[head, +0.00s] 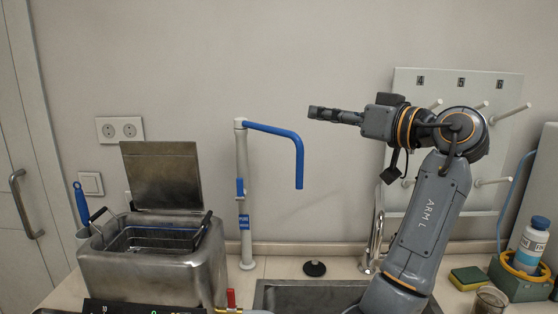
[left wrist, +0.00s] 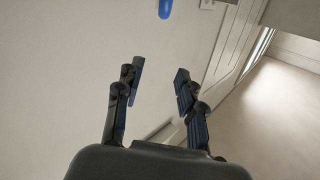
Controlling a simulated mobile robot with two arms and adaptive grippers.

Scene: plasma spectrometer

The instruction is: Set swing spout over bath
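The swing spout is a blue bent pipe (head: 278,131) on top of a white standing post (head: 244,200). Its arm reaches right from the post and its end hangs down, away from the bath. The bath is a steel tank (head: 150,270) left of the post, with its lid (head: 162,175) raised and a wire basket inside. My left gripper (head: 314,113) points left, just right of and slightly above the spout's bend, apart from it in the picture. In the left wrist view its fingers (left wrist: 158,82) are spread and empty. A blue piece (left wrist: 165,8), likely the spout, shows at the top edge. My right gripper is out of view.
A sink (head: 285,296) with a tap (head: 374,235) lies below my left arm. A black plug (head: 314,268) sits behind it. A pegboard (head: 405,90), sponge (head: 468,278) and bottle (head: 532,244) are at right. A red-handled valve (head: 231,299) is in front.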

